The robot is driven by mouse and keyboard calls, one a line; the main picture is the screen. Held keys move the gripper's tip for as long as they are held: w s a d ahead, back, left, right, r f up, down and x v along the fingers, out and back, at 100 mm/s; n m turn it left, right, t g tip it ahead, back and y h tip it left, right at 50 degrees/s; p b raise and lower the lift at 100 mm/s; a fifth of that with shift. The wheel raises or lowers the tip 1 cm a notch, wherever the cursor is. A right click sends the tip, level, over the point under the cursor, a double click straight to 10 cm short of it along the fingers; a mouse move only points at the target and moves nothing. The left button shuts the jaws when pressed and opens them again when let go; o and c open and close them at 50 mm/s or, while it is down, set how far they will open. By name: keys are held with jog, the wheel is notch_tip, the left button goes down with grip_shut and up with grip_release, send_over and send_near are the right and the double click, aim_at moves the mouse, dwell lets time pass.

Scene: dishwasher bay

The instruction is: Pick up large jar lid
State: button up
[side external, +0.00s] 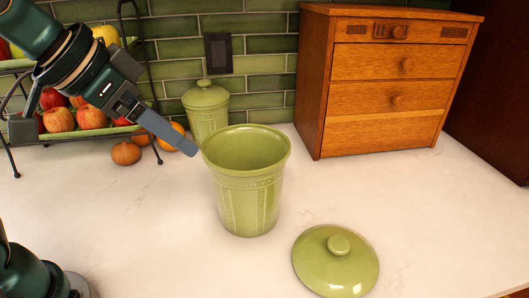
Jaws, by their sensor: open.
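The large jar lid (335,262) is a round, glossy green lid with a small knob on top. It lies knob up on the white counter at the front, right of the large jar. The large green jar (247,200) stands upright and uncovered in the middle, its inside showing. My gripper (192,150) is at the jar's upper left, close to its rim, pointing down to the right. It is open and holds nothing that I can see. I cannot tell whether a finger touches the rim. The lid is well apart from my gripper, to the lower right.
A smaller lidded green jar (207,108) stands behind the large one. A wire fruit rack (150,75) with apples is at the left, with an onion (126,153) before it. A wooden drawer cabinet (385,85) stands back right. The counter (430,215) is clear around the lid.

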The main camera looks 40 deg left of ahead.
jog(key=w+d+m+h, duration=0.1)
jog(key=w+d+m, duration=0.1)
jog(key=w+d, duration=0.45)
jog(key=m+g+h, duration=0.1)
jog(key=m+g, duration=0.3)
send_over(339, 243)
jog(key=s+a, duration=0.1)
jog(key=a, duration=0.1)
jog(key=f, duration=1.4)
jog(key=shift+s+f, duration=0.2)
jog(key=shift+f, duration=0.1)
jog(key=shift+s+d+f, duration=0.1)
jog(key=shift+d+f, duration=0.1)
jog(key=shift+f, duration=0.15)
jog(key=shift+x, duration=2.25)
jog(key=shift+c, duration=0.3)
grip_shut()
